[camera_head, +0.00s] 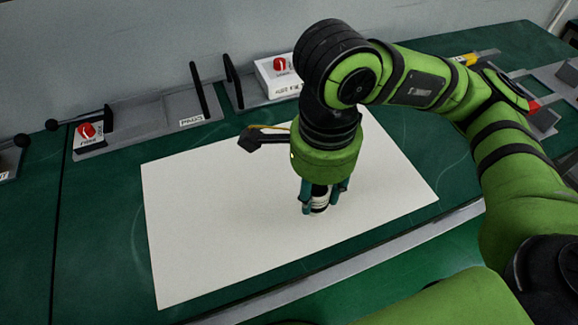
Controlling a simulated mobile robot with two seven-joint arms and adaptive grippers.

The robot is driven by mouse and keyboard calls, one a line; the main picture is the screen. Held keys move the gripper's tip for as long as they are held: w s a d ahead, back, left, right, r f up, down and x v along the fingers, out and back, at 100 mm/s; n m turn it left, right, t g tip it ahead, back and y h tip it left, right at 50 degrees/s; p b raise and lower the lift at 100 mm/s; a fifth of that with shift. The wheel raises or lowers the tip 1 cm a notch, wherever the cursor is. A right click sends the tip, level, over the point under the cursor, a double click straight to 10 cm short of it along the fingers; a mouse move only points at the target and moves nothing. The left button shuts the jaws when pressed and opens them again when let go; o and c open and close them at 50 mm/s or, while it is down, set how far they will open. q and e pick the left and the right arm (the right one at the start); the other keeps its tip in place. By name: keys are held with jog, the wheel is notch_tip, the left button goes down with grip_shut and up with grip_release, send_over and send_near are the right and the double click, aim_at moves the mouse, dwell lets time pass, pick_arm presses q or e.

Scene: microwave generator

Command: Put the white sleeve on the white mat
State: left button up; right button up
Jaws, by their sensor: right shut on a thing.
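The white mat (215,230) lies flat on the green bench in the middle of the view. My right gripper (321,205) points down over the right part of the mat, with its arm coming in from the right. It is shut on the white sleeve (319,202), a small white piece with a dark part, mostly hidden between the fingers. The sleeve is at or just above the mat; I cannot tell whether it touches. My left gripper is not in view.
A metal rail (400,245) runs along the front edge. The left part of the mat is clear.

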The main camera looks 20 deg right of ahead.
jog(key=w+f, duration=0.2)
jog(key=w, duration=0.1)
jog(key=w+d+f+p, duration=0.1)
jog(key=w, duration=0.2)
jog(key=w+f+p, duration=0.1)
jog(key=w+f, duration=0.1)
jog(key=w, duration=0.1)
jog(key=shift+w+d+f, duration=0.2)
jog(key=shift+d+f, duration=0.15)
jog(key=shift+d, duration=0.05)
jog(key=shift+w+f, duration=0.1)
jog(key=shift+f, duration=0.1)
notch_tip(320, 180, down, 3)
jog(key=shift+f+p, duration=0.1)
jog(key=shift+p, duration=0.9)
jog(key=shift+f, duration=0.4)
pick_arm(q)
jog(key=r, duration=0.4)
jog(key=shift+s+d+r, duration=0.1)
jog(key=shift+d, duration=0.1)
